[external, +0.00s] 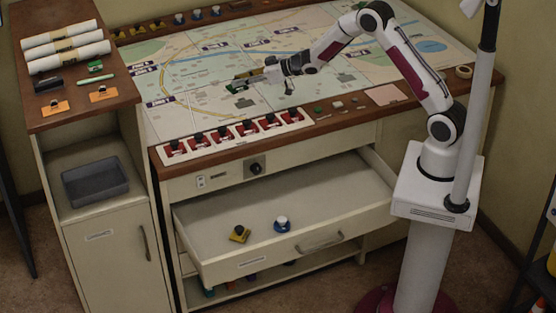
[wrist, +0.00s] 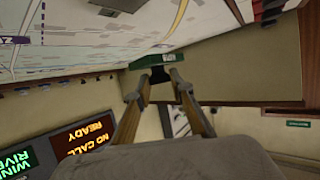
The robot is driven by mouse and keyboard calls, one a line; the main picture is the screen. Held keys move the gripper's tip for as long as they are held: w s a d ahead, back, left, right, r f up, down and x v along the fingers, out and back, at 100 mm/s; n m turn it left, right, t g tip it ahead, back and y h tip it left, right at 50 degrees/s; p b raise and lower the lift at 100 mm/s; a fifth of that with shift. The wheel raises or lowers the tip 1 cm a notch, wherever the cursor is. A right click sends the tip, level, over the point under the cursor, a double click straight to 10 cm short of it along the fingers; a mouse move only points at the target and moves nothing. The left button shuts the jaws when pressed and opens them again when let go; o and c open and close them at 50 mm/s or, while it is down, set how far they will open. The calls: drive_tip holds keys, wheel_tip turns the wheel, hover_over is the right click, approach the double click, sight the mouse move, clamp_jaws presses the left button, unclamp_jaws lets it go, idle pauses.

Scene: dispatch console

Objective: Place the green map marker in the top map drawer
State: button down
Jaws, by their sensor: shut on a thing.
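The green map marker (external: 237,87) is held at the tips of my gripper (external: 251,79), low over the left middle of the map table; I cannot tell if it touches the map. In the wrist view, the marker's green base (wrist: 158,60) shows just beyond the fingertips (wrist: 160,77), which close on its dark stem. The top map drawer (external: 355,208) is pulled open below the table front.
A row of red switches (external: 235,133) lines the table's front edge above the drawer. Small items and a tape roll (external: 464,72) lie along the right front edge. The left cabinet holds rolled maps (external: 65,45) and a grey tray (external: 95,182). The drawer's back is clear.

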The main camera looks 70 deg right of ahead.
drive_tip(key=shift+s+a+r+m+h, duration=0.4)
drive_tip(key=shift+s+a+r, duration=0.9)
drive_tip(key=shift+s, duration=2.5)
drive_tip(key=shift+s+a+r+m+h, duration=0.35)
drive_tip(key=shift+s+a+r, duration=0.9)
drive_tip(key=shift+s, duration=2.55)
drive_tip(key=s+a+f+n+g+y, duration=0.1)
drive_tip(key=s+a+f+n+y, duration=0.15)
drive_tip(key=a+f, duration=0.45)
drive_tip(key=s+a+f+n+g+y, duration=0.1)
drive_tip(key=s+a+f+n+y, duration=0.2)
drive_tip(key=a+f, duration=0.5)
drive_tip(key=s+d+f+n+g+y, duration=0.1)
drive_tip(key=s+d+f+n+y, duration=0.25)
drive_tip(key=s+f, duration=0.5)
drive_tip(key=s+d+f, duration=0.1)
drive_tip(key=s+f, duration=0.5)
drive_tip(key=s, duration=0.4)
drive_tip(key=shift+d+f+g, duration=0.2)
drive_tip(key=shift+d+g, duration=0.15)
drive_tip(key=shift+g, duration=0.05)
drive_tip(key=shift+f, duration=0.1)
